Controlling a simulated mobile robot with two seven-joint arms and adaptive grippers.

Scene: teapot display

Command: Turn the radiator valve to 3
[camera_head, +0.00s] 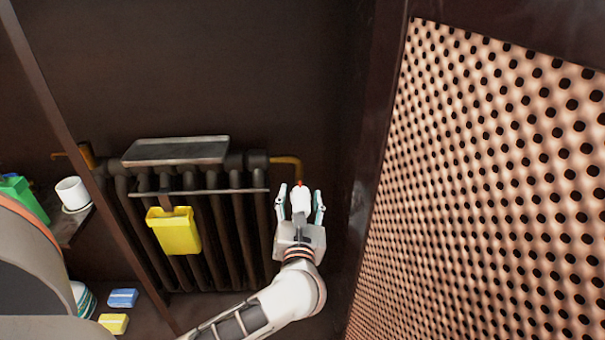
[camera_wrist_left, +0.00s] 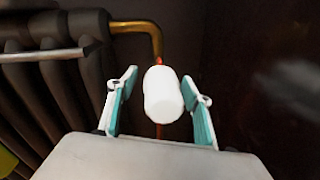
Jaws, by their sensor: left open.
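The radiator valve (camera_head: 300,200) is a white rounded knob with a red mark at its top, at the right end of the dark radiator (camera_head: 222,232). In the left wrist view the white knob (camera_wrist_left: 162,95) sits between the fingers, below a brass pipe. My left gripper (camera_head: 301,200) is open, with one finger on each side of the knob. In the wrist view (camera_wrist_left: 158,104) a gap shows at the left finger; the right finger is very near the knob, and I cannot tell whether it touches. No numbers on the knob are readable. My right gripper is not in view.
A yellow container (camera_head: 174,232) hangs on the radiator's front rail. A metal tray (camera_head: 176,150) lies on top. A perforated panel (camera_head: 480,180) stands close on the right. A white cup (camera_head: 72,193), a blue sponge (camera_head: 123,298) and a yellow sponge (camera_head: 113,323) are at left.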

